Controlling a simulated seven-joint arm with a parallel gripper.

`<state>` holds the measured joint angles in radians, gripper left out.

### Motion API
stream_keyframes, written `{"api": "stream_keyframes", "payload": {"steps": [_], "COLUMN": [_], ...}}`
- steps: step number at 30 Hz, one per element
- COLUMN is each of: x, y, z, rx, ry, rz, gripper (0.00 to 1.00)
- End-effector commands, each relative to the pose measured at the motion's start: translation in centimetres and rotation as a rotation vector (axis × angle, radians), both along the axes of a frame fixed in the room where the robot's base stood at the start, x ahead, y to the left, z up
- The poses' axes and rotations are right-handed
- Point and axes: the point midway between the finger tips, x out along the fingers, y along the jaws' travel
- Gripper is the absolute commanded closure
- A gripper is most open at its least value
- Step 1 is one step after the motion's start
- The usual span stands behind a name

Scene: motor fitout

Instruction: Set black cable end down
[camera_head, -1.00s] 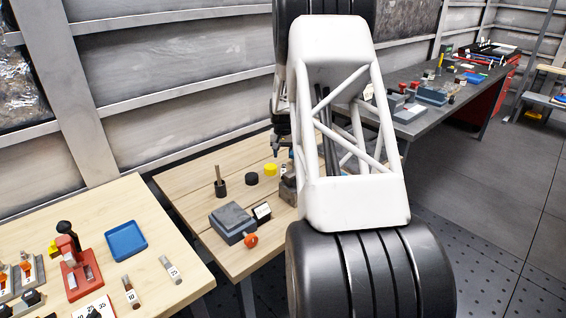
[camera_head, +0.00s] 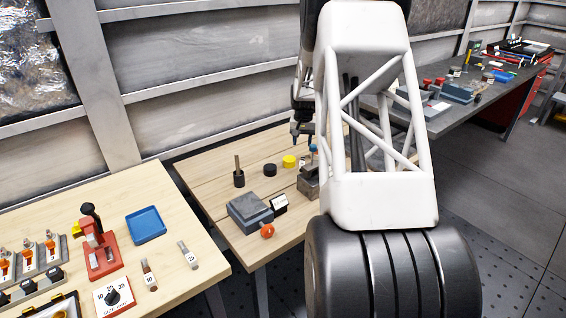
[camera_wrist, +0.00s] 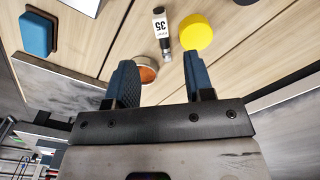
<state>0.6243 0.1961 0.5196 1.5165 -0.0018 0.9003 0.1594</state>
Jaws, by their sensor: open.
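My gripper (camera_head: 302,138) is over the middle wooden table, beside the yellow cylinder. In the wrist view its two blue fingers (camera_wrist: 159,64) are spread apart with nothing clamped between them. A short piece with a black end and a white "35" label (camera_wrist: 160,25) lies on the wood just beyond the fingertips, apart from both. It looks like the black cable end, and I cannot make it out in the head view. A round grey-rimmed part with a copper-coloured face (camera_wrist: 148,74) shows between the fingers, beside the left one.
A yellow cylinder (camera_head: 289,161) and a black one (camera_head: 270,170) stand near the gripper. A grey block (camera_head: 249,211) and a dark holder with an upright rod (camera_head: 239,178) are further left. The left table holds a blue tray (camera_head: 146,225) and a red press (camera_head: 100,255).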

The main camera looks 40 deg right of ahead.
Motion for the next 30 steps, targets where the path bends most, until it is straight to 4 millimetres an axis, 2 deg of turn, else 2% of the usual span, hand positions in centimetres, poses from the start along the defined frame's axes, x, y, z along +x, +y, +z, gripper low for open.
{"api": "stream_keyframes", "payload": {"steps": [5,8,14,20,30], "x": [-0.1,-0.4,-1.8,-4.4,-10.9], "y": [2.1,4.3,10.7,17.7,28.5], "z": [1.7,3.4,7.8,12.0,17.3], "rx": [-0.005,-0.009,-0.023,-0.035,-0.054], "ry": [-0.008,-0.013,-0.031,-0.051,-0.087], "rz": [0.024,0.049,0.121,0.203,0.340], "gripper": [0.52,0.52,0.52,0.52,0.52]}}
